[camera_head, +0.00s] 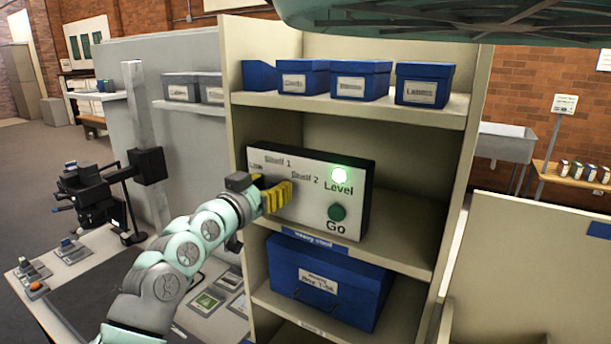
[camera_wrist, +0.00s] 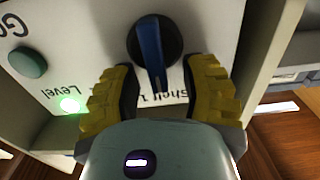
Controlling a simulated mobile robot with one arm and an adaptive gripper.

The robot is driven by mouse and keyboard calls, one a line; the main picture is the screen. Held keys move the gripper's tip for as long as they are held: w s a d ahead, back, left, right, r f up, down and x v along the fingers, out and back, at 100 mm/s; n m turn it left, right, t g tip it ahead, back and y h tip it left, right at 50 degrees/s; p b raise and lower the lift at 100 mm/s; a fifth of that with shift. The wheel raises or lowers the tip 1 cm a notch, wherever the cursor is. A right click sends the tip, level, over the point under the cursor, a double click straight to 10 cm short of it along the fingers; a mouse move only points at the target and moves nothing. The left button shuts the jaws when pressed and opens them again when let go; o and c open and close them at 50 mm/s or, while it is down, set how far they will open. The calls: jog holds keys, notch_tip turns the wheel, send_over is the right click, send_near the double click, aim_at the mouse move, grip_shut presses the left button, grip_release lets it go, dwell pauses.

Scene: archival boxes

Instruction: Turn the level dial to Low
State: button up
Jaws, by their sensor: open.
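A pale control panel (camera_head: 308,205) stands in a shelf bay, printed "Shelf 1", "Shelf 2", "Level" and "Go"; a further label at its left is hard to read. The level dial (camera_wrist: 172,38) is a round black knob with a blue bar, seen in the wrist view. The bar's lower end reaches past the disc to the upside-down "Shelf 1" print. My gripper (camera_head: 274,195) hides the dial in the head view. In the wrist view my gripper (camera_wrist: 161,88) is open, its yellow fingers either side of the bar's lower end, with gaps visible.
A green lamp (camera_head: 339,175) glows above "Level", and a dark green button (camera_head: 337,212) sits above "Go". Blue boxes (camera_head: 364,80) line the shelf above; a larger blue box (camera_head: 325,280) sits below. The shelf unit's side walls (camera_head: 462,170) flank the panel.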

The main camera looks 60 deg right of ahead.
jog(key=shift+o, duration=0.2)
jog(key=shift+s, duration=0.1)
jog(key=c, duration=0.7)
jog(key=shift+f, duration=0.1)
grip_shut()
jog(key=shift+a+f, duration=0.1)
jog(key=shift+f, duration=0.05)
